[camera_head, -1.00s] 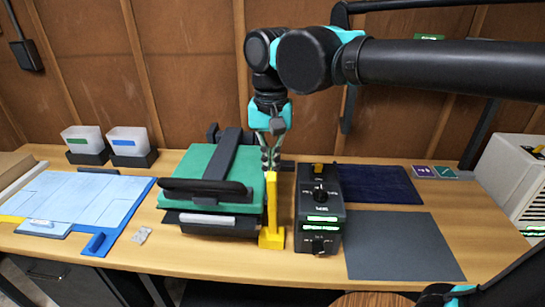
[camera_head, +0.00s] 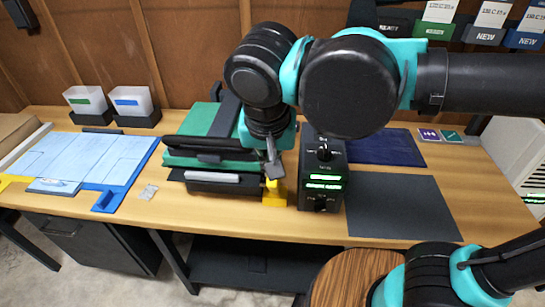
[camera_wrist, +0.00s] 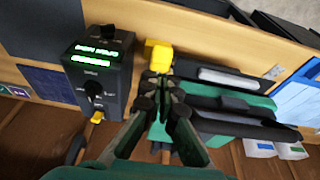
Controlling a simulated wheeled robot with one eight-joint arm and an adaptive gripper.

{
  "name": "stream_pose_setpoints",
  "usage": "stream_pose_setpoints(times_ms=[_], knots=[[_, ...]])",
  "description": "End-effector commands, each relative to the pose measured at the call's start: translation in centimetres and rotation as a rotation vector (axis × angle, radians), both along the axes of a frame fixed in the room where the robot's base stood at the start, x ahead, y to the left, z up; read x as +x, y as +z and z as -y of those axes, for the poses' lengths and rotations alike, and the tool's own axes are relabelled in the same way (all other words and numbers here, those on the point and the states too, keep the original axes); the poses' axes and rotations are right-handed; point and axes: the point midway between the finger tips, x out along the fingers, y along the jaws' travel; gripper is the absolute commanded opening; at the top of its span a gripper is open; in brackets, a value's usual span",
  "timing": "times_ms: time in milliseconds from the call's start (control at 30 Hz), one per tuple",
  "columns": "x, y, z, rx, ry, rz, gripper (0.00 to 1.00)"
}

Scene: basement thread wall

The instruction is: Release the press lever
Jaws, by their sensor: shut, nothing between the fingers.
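The press (camera_head: 186,160) has a green top over a dark base and stands left of the middle of the table. Its black lever bar (camera_head: 205,143) lies low across the front of the green top. In the wrist view the bar (camera_wrist: 230,122) shows right of my fingers. A yellow post (camera_head: 274,196) stands beside the press, its upper part hidden by my arm; its yellow top (camera_wrist: 160,57) shows in the wrist view. My gripper (camera_wrist: 160,88) is shut and empty, fingertips close to the yellow post; contact cannot be told. In the head view my arm mostly hides the fingers.
A black control box (camera_head: 322,185) with lit green displays stands close right of the post. A dark grey mat (camera_head: 400,207) and a blue sheet (camera_head: 385,147) lie farther right. A blue board (camera_head: 75,160) and two bins (camera_head: 135,108) are at left.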

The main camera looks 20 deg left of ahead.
Motion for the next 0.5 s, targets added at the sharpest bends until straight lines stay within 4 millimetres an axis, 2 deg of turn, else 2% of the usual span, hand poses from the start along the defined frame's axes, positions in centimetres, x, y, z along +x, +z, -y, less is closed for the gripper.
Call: stream_pose_setpoints(times_ms=[167, 500], knots=[[-0.74, -0.55, 0.31, -0.003, 0.002, -0.014, 0.0], [-0.82, -0.72, 0.46, -0.006, 0.004, -0.015, 0.0]])
